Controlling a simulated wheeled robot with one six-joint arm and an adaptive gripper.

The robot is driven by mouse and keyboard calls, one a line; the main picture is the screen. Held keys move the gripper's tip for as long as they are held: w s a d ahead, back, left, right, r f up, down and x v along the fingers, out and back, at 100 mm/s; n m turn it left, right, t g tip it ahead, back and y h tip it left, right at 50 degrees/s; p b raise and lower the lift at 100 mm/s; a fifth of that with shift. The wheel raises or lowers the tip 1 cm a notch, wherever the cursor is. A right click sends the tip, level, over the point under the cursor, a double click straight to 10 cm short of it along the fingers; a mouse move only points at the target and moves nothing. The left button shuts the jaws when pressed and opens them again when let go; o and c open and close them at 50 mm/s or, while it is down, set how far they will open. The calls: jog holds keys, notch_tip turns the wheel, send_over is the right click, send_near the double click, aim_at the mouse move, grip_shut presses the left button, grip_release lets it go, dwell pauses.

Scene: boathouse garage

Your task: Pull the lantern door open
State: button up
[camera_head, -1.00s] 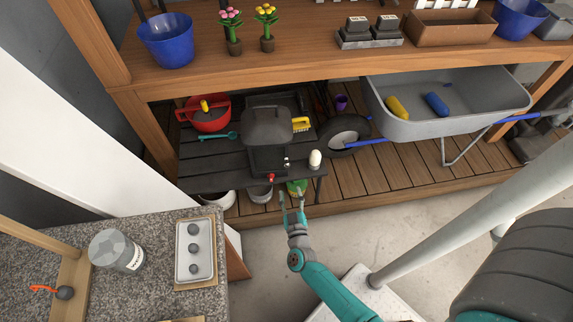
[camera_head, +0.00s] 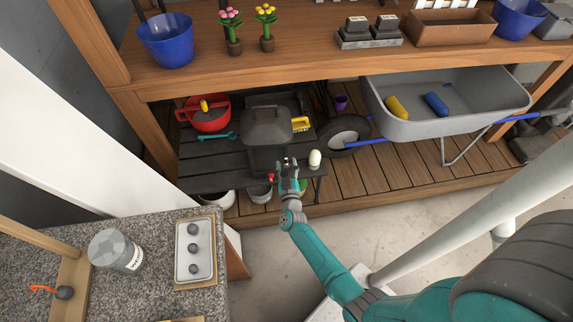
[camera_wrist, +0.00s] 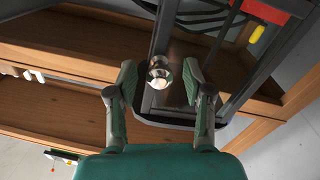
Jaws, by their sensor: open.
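The dark lantern (camera_head: 266,127), with a wide peaked roof and a box body, stands on the black low table under the wooden bench. My gripper (camera_head: 290,162) is in front of its lower right side, where a small shiny knob shows. In the wrist view, a dark upright frame that seems to be the lantern's door (camera_wrist: 160,35) lies ahead. A silver knob (camera_wrist: 158,70) on it sits between the fingertips of my gripper (camera_wrist: 162,75). The fingers are apart, and I see no clear contact with the knob. The door looks closed, though my gripper hides part of it.
The low table (camera_head: 210,172) also bears a red pot (camera_head: 208,120), a yellow brush (camera_head: 301,124) and a white egg-shaped thing (camera_head: 315,158) close to the gripper's right. A wheelbarrow (camera_head: 450,105) stands right. A granite counter (camera_head: 150,285) is at front left. Concrete floor is partly clear.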

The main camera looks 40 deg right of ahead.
jog(key=shift+w+d, duration=0.2)
jog(key=shift+w, duration=0.05)
grip_shut()
jog(key=shift+a, duration=0.15)
jog(key=shift+s+a+m+g+h, duration=0.4)
jog(key=shift+a+m+g+h, duration=0.2)
jog(key=shift+a+g+h, duration=0.05)
jog(key=shift+s+a+m+g+h, duration=0.4)
jog(key=shift+a+m+g+h, duration=0.2)
jog(key=shift+a+g+h, duration=0.05)
jog(key=shift+s+a+m+g+h, duration=0.25)
jog(key=shift+a+m+g+h, duration=0.25)
jog(key=shift+a+g, duration=0.2)
jog(key=shift+s+a+m+g+h, duration=0.2)
jog(key=shift+a+m+g+h, duration=0.15)
jog(key=shift+a+m+g, duration=0.4)
jog(key=shift+s+a+m+g+h, duration=0.25)
jog(key=shift+a+m+g+h, duration=0.2)
jog(key=shift+g, duration=0.4)
grip_release()
